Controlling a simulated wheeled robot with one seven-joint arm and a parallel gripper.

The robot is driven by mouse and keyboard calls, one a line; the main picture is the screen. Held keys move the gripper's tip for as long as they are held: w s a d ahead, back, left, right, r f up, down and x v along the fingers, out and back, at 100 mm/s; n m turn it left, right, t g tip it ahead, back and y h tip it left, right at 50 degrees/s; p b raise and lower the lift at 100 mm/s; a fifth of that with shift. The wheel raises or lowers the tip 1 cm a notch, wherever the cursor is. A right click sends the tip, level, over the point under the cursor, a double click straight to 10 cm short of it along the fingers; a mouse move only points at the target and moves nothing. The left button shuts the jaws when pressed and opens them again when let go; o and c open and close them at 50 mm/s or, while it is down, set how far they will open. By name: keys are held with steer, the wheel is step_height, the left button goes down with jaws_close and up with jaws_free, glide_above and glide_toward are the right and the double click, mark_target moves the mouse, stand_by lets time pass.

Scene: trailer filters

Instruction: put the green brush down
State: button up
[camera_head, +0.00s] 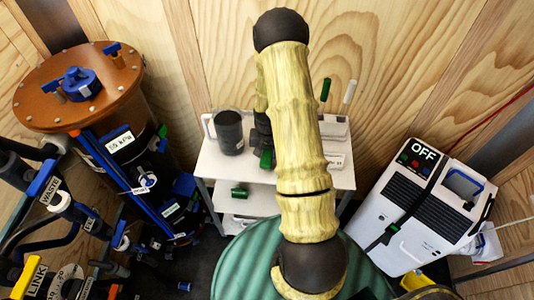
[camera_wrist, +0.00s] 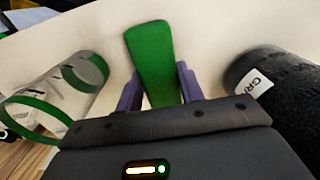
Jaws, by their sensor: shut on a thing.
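A flat green piece, the green brush (camera_wrist: 152,55), sits between the two purple fingers of my gripper (camera_wrist: 158,76) in the wrist view. My gripper is shut on it. The brush's far end points away from the wrist over a pale surface. In the head view my gripper (camera_head: 263,135) is partly hidden behind my arm, over the top of a white cart (camera_head: 205,162). A bit of green (camera_head: 266,158) shows just below it. I cannot tell whether the brush touches the cart top.
A clear jug with a green rim (camera_wrist: 60,90) stands left of my gripper, and a black labelled cylinder (camera_wrist: 275,85) stands right. A white machine marked OFF (camera_head: 420,205) is further right.

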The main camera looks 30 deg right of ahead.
mark_target(267, 152)
steer(key=shift+f, duration=0.5)
steer(key=shift+d+f, duration=0.1)
steer(key=shift+s, duration=0.25)
steer(key=o, duration=1.1)
steer(key=shift+w+f, duration=0.1)
step_height(267, 152, up, 12)
steer(key=shift+r+b, duration=0.15)
steer(key=shift+b, duration=0.75)
